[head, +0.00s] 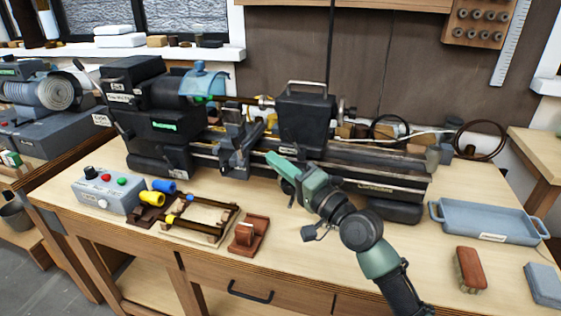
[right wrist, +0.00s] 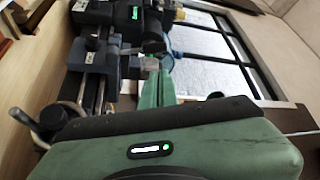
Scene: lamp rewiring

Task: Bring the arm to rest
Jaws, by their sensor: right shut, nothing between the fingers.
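My right arm comes in from the lower right of the head view, with its green right gripper (head: 272,158) raised over the bench in front of the black lathe (head: 306,118). The gripper is shut and its fingers are empty. In the right wrist view the green fingers (right wrist: 158,76) lie together, pointing toward the lathe and the window. I cannot tell the exact gap between the fingertips and the lathe. My left gripper is not in view.
The wooden bench (head: 330,215) holds a grey switch box (head: 106,192), yellow and blue spools, a wooden frame (head: 205,238), a reddish-brown block stand (head: 249,236), a blue-grey tray (head: 485,221) and a brown brush (head: 469,269). Bare bench top lies right of the block stand.

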